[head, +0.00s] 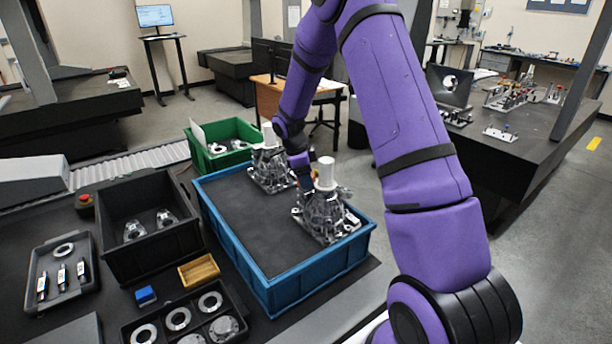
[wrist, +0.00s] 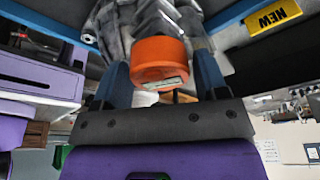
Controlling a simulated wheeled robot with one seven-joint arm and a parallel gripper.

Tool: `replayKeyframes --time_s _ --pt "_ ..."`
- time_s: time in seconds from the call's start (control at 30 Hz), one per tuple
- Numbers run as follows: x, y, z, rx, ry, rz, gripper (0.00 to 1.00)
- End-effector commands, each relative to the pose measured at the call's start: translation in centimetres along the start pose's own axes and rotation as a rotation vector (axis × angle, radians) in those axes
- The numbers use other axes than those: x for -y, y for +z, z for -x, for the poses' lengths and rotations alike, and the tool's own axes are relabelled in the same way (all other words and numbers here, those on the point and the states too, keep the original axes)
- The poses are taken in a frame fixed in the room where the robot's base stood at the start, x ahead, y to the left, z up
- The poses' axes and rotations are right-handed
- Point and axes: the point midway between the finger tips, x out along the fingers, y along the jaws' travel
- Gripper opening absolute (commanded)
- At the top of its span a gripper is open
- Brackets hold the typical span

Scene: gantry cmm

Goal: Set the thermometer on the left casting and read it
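The left casting (head: 268,172) and the right casting (head: 322,218) are grey metal housings, each with a white cylinder on top, standing in a blue crate (head: 232,248). My gripper (head: 306,184) is low between them in the head view, near the right casting. In the wrist view, my gripper (wrist: 161,64) has its two blue fingers on either side of an orange round thermometer (wrist: 158,58) with a small pale display, and appears shut on it. A grey casting (wrist: 150,20) lies right behind the thermometer; I cannot tell whether they touch. The display is unreadable.
A green bin (head: 222,160) stands behind. A black box (head: 150,250), a tray with several tools (head: 60,290), a wooden tray (head: 199,271) and a blue block (head: 145,296) are to the left. The crate's left floor is bare.

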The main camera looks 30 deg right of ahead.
Motion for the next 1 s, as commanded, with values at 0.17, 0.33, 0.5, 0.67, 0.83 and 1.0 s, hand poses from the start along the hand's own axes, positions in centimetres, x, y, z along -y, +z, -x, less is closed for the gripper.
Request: replayKeyframes --time_s 0.17,0.33,0.5,0.67,0.83,1.0 --pt "0.0 0.0 0.0 0.000 0.000 0.000 0.67" --pt "0.1 -0.1 1.2 -0.001 -0.003 0.001 0.67" --pt "0.1 -0.1 4.2 0.000 -0.006 0.000 0.67" --pt "0.1 0.0 7.5 0.001 -0.005 0.000 0.67" --pt "0.1 -0.1 10.3 0.000 -0.003 0.000 0.67" --pt "0.0 0.0 11.9 0.001 -0.001 0.001 0.67"
